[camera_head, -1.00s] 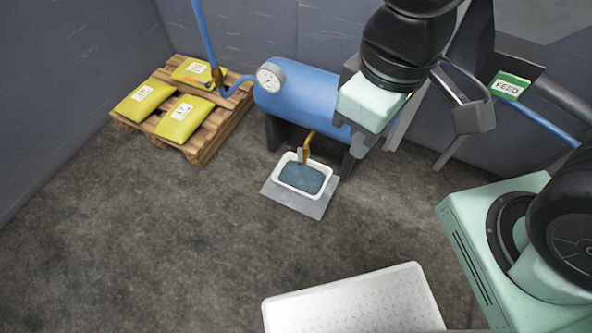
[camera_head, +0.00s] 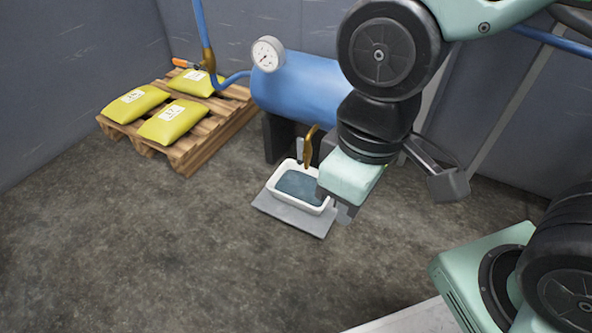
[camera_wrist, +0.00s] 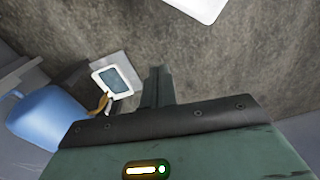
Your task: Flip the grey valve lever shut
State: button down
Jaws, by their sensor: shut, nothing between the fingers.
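A small grey piece (camera_head: 299,149), which looks like the grey valve lever, stands upright beside the brass spout (camera_head: 309,146) below the blue tank (camera_head: 300,88). It is small, and I cannot make out its exact setting. The spout is above a white tray of dark liquid (camera_head: 280,184), also visible in the wrist view (camera_wrist: 98,83). My gripper (camera_head: 345,213) is shut and empty, pointing down just right of the tray and apart from the lever. Its narrow closed fingers show in the wrist view (camera_wrist: 157,86). The lever is not distinct there.
An orange-handled valve (camera_head: 184,63) is on the blue pipe at the left. A pallet (camera_head: 187,157) with yellow sacks (camera_head: 173,122) stands below it. A round gauge (camera_head: 267,54) sits on the tank's left end. The floor in front of the tray is clear.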

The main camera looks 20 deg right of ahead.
aim_at(300, 142)
jog(key=i+j+u, duration=0.1)
jog(key=i+j, duration=0.15)
jog(key=i, duration=0.15)
jog(key=i+j+u, duration=0.15)
jog(key=i, duration=0.3)
jog(key=j, duration=0.1)
